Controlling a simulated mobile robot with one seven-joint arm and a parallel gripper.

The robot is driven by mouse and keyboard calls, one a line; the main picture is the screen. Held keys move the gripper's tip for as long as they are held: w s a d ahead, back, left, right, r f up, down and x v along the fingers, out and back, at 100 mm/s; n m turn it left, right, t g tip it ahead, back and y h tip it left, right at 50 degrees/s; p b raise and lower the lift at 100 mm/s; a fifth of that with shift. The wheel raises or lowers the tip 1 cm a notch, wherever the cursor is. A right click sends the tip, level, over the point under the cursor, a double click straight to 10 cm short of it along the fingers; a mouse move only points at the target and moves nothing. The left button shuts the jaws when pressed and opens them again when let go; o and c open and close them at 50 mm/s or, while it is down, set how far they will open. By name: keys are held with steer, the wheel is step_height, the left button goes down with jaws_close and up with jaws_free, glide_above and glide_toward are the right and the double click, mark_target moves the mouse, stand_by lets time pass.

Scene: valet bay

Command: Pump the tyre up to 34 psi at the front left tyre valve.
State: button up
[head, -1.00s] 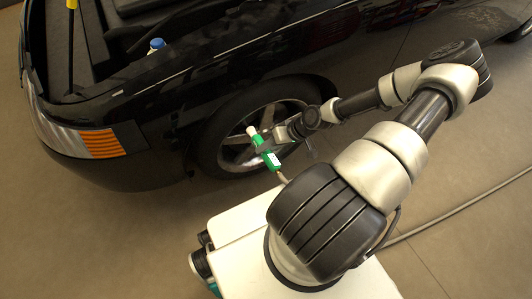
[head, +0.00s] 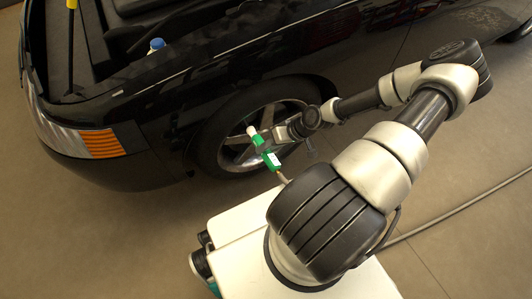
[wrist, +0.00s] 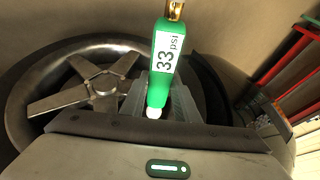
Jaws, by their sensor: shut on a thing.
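My gripper (head: 262,143) is shut on a green tyre inflator (head: 271,160) with a white tip, held in front of the front left wheel (head: 240,143). In the wrist view the inflator (wrist: 161,85) stands between the jaws (wrist: 173,105), and its display reads 33 psi. A brass fitting shows at its upper end and a white tip at its lower end. The spoked wheel (wrist: 85,90) is behind it to the left. The tyre valve cannot be made out, so I cannot tell whether the inflator touches it.
The black car (head: 130,150) fills the upper left, its bonnet open, with a blue-capped reservoir (head: 157,45) inside. A grey hose (head: 460,213) runs over the floor at right. Red rack bars (wrist: 295,62) show at the right of the wrist view. The floor at lower left is clear.

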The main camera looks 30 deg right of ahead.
steer(key=shift+w+r, duration=0.15)
steer(key=shift+w, duration=0.15)
